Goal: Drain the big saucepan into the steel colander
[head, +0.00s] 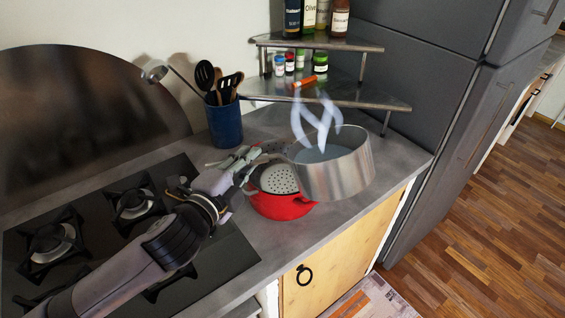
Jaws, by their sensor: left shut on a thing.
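The big steel saucepan (345,178) is held up at the right of the red pot, its near-left side overlapping the pot in the picture. Bluish liquid (318,154) shows inside it, with pale steam rising. I cannot tell whether it is slightly tilted. My left gripper (252,160) is shut on the saucepan's handle, at the left of the pan. The steel colander (278,180), a grey bowl with holes, sits in the red pot (275,207) on the counter below. The saucepan hides its right part. My right gripper is not in view.
A black gas hob (225,262) lies at the left under my arm. A blue crock (224,122) with utensils stands behind. A corner shelf (345,101) with jars and bottles is at the back, before a dark fridge (430,110). Bare counter (395,165) shows at the right.

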